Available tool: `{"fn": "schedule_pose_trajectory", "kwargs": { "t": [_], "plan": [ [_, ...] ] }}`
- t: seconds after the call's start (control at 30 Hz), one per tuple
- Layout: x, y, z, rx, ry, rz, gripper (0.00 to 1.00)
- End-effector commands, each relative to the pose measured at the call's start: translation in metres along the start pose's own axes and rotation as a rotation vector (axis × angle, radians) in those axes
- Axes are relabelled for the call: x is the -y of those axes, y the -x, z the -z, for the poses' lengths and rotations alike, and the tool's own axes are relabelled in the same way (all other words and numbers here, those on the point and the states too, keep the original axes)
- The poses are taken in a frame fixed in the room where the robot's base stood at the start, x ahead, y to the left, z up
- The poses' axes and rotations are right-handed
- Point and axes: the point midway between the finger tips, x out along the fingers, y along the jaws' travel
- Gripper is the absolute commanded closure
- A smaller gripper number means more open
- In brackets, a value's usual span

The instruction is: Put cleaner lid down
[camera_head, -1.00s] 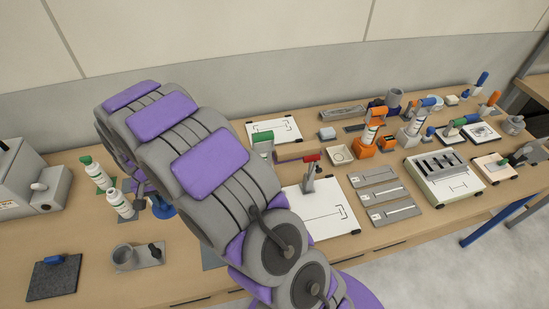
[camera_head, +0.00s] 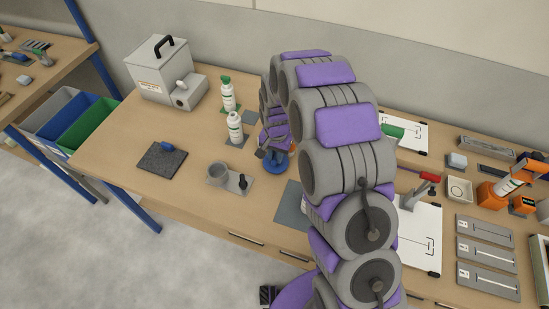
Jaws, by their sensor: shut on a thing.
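A white cleaner bottle (camera_head: 235,128) with no green cap stands on the bench, left of my gripper. Behind it stands a second white bottle (camera_head: 228,97) with a green cap. My gripper (camera_head: 262,153) is low over the bench, just right of the nearer bottle and at the left edge of a round blue base (camera_head: 278,168). It is shut, and the cleaner lid in it is too small and too covered by my arm to make out.
A grey box (camera_head: 158,72) stands at the back left. My arm covers the bench middle; fixtures crowd the right. Bare bench lies around the dark pad.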

Motion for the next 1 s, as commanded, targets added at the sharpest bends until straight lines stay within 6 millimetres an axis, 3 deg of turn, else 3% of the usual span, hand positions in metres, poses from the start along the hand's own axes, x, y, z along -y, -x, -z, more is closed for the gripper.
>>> {"fn": "schedule_pose_trajectory", "kwargs": {
  "t": [0.1,0.4,0.43,0.67,1.0],
  "plan": [
    [0.0006,-0.0143,-0.0011,0.002,0.0,-0.003,1.0],
    [0.0051,-0.0162,-0.0029,0.0,0.001,-0.008,1.0],
    [0.0051,-0.0159,-0.0028,-0.001,0.001,-0.007,0.77],
    [0.0025,-0.0152,-0.0018,0.0,0.0,-0.004,0.55],
    [0.0039,-0.0129,-0.0022,-0.001,0.0,-0.005,0.54]
  ]
}}
